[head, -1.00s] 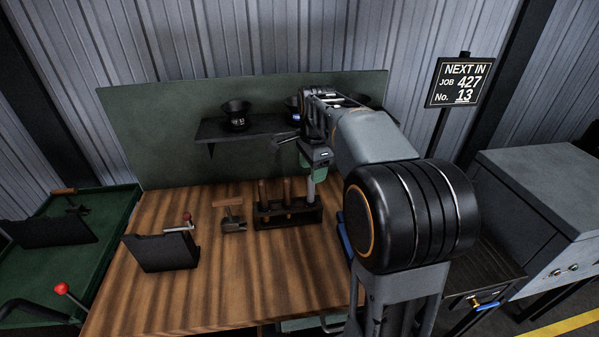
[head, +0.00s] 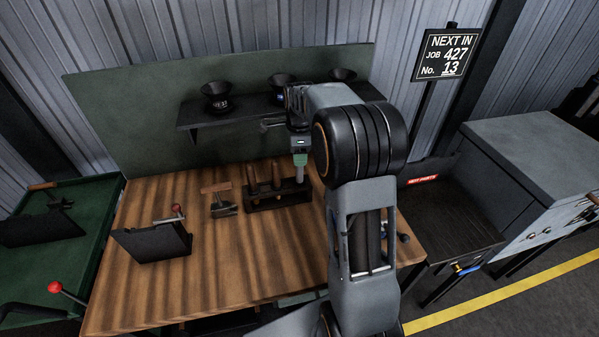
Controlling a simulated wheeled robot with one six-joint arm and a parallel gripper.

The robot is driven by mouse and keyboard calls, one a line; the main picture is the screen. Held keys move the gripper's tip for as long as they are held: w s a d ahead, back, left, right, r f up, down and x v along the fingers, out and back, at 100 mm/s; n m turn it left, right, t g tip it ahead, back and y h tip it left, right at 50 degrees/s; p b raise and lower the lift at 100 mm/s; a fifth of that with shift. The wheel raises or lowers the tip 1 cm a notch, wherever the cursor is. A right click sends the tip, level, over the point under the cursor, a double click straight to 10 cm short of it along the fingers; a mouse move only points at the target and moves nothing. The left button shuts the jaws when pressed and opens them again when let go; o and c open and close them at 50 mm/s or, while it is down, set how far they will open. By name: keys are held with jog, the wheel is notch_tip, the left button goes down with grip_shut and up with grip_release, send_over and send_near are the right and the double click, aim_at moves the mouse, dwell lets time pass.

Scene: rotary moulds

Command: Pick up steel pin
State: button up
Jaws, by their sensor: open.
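My wrist hides part of the space directly above the cylinder.
Two wooden-handled tools (head: 264,176) stand in the rack. Dark cups (head: 217,97) sit on the shelf (head: 190,126). The bench's front is clear.

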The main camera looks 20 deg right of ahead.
aim_at(300, 177)
jog(key=shift+d+f+p, duration=0.1)
jog(key=shift+f+p, duration=0.55)
jog(key=shift+f, duration=1.8)
jog(key=c, duration=1)
jog(key=shift+r, duration=0.15)
